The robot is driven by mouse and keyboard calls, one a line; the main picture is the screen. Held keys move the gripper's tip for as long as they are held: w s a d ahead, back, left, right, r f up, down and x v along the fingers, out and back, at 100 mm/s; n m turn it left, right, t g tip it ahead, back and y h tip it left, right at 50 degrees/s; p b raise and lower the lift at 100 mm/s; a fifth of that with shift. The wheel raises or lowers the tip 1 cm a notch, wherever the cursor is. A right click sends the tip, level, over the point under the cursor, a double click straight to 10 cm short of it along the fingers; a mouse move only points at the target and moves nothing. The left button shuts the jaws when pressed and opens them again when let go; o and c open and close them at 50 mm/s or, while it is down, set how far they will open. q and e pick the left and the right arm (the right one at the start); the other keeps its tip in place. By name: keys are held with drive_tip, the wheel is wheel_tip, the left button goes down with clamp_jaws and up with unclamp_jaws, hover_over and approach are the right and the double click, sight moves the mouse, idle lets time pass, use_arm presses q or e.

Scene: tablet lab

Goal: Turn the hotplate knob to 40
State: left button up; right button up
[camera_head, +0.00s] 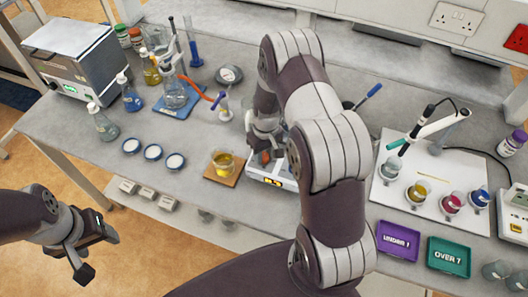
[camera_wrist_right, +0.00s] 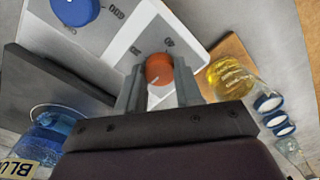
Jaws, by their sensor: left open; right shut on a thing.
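The hotplate (camera_head: 284,182) is a white unit in the middle of the bench, largely covered by my right arm. The knob also shows in the head view (camera_head: 264,158). My right gripper (camera_wrist_right: 158,88) is shut on this knob, one finger on each side. A blue knob (camera_wrist_right: 75,10) is at the upper left of the wrist view. My left gripper (camera_head: 98,256) is open and empty, off the bench's front edge at lower left.
A white board (camera_head: 428,200) with several coloured beakers, a purple tray (camera_head: 398,241) and a green tray (camera_head: 449,256) are at the right. Glassware stands at left.

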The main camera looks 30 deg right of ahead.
drive_tip(key=m, duration=0.3)
drive_tip(key=shift+m, duration=0.3)
drive_tip(key=m, duration=0.4)
drive_tip(key=shift+m, duration=0.3)
drive_tip(key=m, duration=0.5)
drive_tip(key=shift+s, duration=0.1)
drive_tip(key=m, duration=0.5)
drive_tip(key=m+b, duration=0.1)
drive_tip(key=m, duration=0.2)
drive_tip(key=m+b, duration=0.1)
drive_tip(key=m, duration=0.2)
drive_tip(key=shift+f+h, duration=0.1)
drive_tip(key=shift+h, duration=0.2)
drive_tip(key=m+b, duration=0.1)
drive_tip(key=m, duration=0.2)
drive_tip(key=shift+m+b, duration=0.3)
drive_tip(key=shift+a+m+b, duration=0.1)
drive_tip(key=shift+m+b, duration=0.6)
drive_tip(key=shift+m, duration=0.9)
